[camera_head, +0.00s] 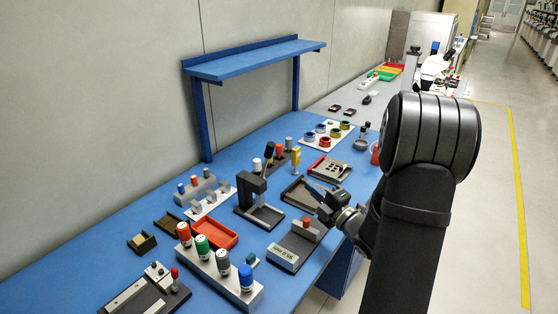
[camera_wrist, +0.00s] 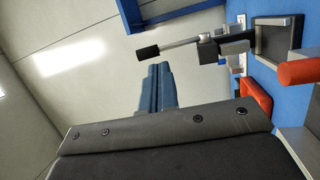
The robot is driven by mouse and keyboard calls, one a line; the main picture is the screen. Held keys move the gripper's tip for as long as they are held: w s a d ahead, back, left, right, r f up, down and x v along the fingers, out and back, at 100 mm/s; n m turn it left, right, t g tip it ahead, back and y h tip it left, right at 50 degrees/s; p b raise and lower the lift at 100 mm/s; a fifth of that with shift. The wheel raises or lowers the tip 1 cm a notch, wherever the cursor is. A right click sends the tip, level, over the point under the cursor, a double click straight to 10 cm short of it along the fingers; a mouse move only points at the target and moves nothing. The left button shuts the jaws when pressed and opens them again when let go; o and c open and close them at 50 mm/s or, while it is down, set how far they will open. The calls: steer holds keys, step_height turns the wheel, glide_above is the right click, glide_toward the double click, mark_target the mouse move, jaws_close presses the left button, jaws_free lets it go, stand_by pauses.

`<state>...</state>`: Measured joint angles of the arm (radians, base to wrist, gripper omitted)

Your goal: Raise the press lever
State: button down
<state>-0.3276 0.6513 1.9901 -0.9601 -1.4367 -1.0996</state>
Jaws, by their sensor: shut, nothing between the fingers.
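The press (camera_head: 246,196) is a black frame on a dark base, standing on the blue bench. Its lever (camera_head: 268,158) points up, slightly tilted, with a black grip at the top. In the wrist view, the lever's metal rod (camera_wrist: 181,43) runs from the press (camera_wrist: 272,38) out to the black grip (camera_wrist: 148,52). My gripper (camera_head: 311,188) is to the right of the press in the head view, apart from the lever. Its blue-grey fingers (camera_wrist: 158,68) are together and empty, pointing towards the grip in the wrist view.
A blue shelf (camera_head: 255,58) stands behind the bench. A red tray (camera_head: 216,233) and a block with several coloured-capped cylinders (camera_head: 222,262) lie near the press. A grey fixture with a red knob (camera_head: 293,248) sits below my gripper. The bench is crowded.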

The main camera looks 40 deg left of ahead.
steer(key=s+d+y, duration=0.1)
steer(key=s, duration=0.1)
steer(key=n+g+y, duration=0.1)
glide_toward(271, 151)
steer(key=x, duration=0.6)
steer(key=shift+w+a+f, duration=0.25)
steer(key=shift+w+a, duration=0.05)
steer(key=shift+a, duration=0.1)
steer(key=shift+a+r, duration=0.55)
steer(key=shift+a, duration=0.25)
steer(key=r+v, duration=0.1)
steer(key=v, duration=1.3)
steer(key=shift+d+r, duration=0.25)
steer(key=shift+d, duration=0.05)
steer(key=shift+a, duration=0.1)
